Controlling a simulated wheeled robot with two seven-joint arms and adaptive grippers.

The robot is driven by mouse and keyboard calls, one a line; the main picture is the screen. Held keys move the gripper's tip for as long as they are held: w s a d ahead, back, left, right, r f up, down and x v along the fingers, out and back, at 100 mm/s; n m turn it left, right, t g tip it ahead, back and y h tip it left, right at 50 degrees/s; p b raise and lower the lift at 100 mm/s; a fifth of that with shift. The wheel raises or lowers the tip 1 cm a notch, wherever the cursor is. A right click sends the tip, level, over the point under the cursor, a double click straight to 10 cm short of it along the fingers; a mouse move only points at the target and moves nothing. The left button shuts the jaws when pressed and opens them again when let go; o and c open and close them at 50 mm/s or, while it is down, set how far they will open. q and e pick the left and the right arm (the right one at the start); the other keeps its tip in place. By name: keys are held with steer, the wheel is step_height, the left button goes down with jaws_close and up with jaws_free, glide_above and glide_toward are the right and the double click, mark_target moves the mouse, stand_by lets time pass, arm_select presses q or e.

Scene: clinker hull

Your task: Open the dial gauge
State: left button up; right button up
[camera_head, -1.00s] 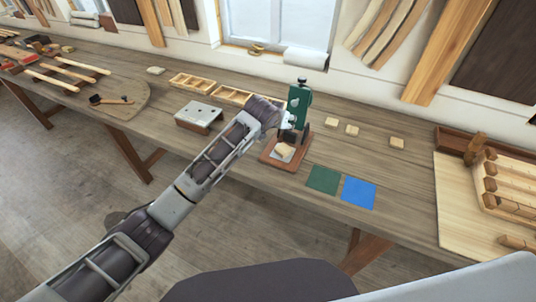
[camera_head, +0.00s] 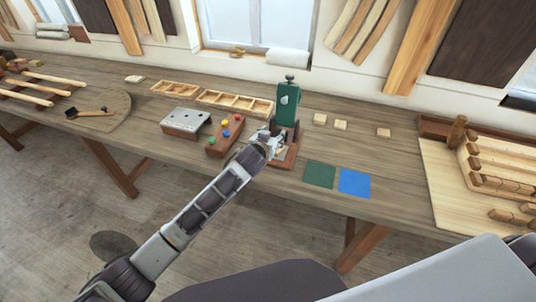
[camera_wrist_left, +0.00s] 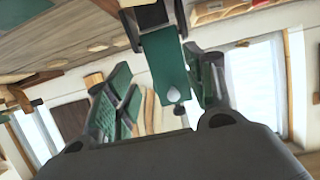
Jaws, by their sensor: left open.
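The dial gauge (camera_head: 288,104) is a green upright body with a dark knob on top and a pale drop-shaped mark. It stands on a brown wooden base (camera_head: 285,161) on the bench. My left gripper (camera_head: 274,139) is low in front of the gauge, over its base, and hides part of both. In the left wrist view the green gauge body (camera_wrist_left: 169,70) shows between the two spread fingers. The gripper is open. I cannot tell whether a finger touches the gauge. My right gripper is out of view.
Left of the gauge are a wooden block with coloured knobs (camera_head: 224,136) and a grey-topped block (camera_head: 185,122). Shallow wooden trays (camera_head: 234,101) lie behind. Green (camera_head: 320,174) and blue (camera_head: 355,183) squares lie to the right, with small wooden blocks (camera_head: 340,125) beyond.

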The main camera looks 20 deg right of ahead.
arm_select(q)
steer(key=shift+s+a+f+t+h+b, duration=0.2)
steer(key=shift+f+t+h+b, duration=0.25)
steer(key=shift+f+b, duration=1.1)
steer(key=shift+s+a+f+t+h+b, duration=0.15)
steer(key=shift+f+t+b, duration=0.5)
steer(key=shift+b, duration=1.85)
steer(key=shift+s+a+f+t+h+b, duration=0.1)
steer(key=shift+s+f+t+h+b, duration=0.25)
steer(key=shift+f+b, duration=1.25)
steer(key=shift+w+r+b, duration=0.1)
steer(key=shift+r+b, duration=0.35)
steer(key=shift+r, duration=0.1)
step_height(320, 180, up, 9)
steer(key=p, duration=0.9)
steer(key=shift+r+p, duration=0.55)
steer(key=shift+p, duration=0.05)
